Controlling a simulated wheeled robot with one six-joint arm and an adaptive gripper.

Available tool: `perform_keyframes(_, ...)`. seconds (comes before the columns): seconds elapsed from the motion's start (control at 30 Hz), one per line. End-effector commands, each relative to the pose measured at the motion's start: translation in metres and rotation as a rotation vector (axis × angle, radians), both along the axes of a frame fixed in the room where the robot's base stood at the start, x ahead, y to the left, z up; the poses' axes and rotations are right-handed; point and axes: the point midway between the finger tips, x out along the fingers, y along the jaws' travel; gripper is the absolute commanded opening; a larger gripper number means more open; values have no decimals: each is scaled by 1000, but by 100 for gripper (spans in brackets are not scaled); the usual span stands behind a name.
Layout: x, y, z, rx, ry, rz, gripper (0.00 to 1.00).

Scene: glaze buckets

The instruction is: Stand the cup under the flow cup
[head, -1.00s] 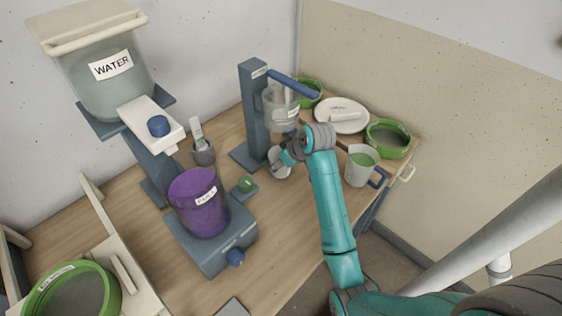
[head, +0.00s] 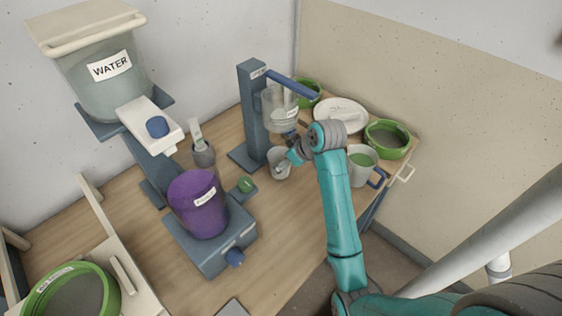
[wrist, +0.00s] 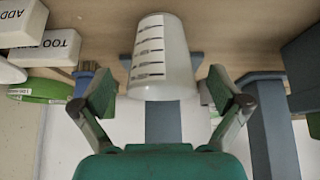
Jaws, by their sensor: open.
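The cup (head: 279,165) is small and pale, and stands on the table by the foot of the flow cup's blue stand (head: 252,115). The clear flow cup (head: 280,110) hangs from that stand, above the cup in the head view. Whether the cup is exactly beneath its outlet I cannot tell. In the wrist view the cup (wrist: 163,55) shows dark measuring lines. My gripper (wrist: 160,90) is open, its fingers apart on either side of the cup's near end with gaps showing. In the head view my gripper (head: 291,157) is just right of the cup, partly covering it.
A mug of green glaze (head: 361,165) stands right of my arm, near a green-rimmed bowl (head: 388,139) and a white plate (head: 341,115). A purple bucket (head: 199,205) and the water tank (head: 112,80) stand to the left. Bare table (head: 275,225) lies in front.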

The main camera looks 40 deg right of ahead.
Motion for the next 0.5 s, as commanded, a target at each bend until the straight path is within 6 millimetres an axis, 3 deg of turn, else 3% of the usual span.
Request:
perform_keyframes(0.2, -50, -2, -3, 3, 4, -5, 98)
perform_keyframes(0.5, -97, -3, -3, 4, 3, -2, 98)
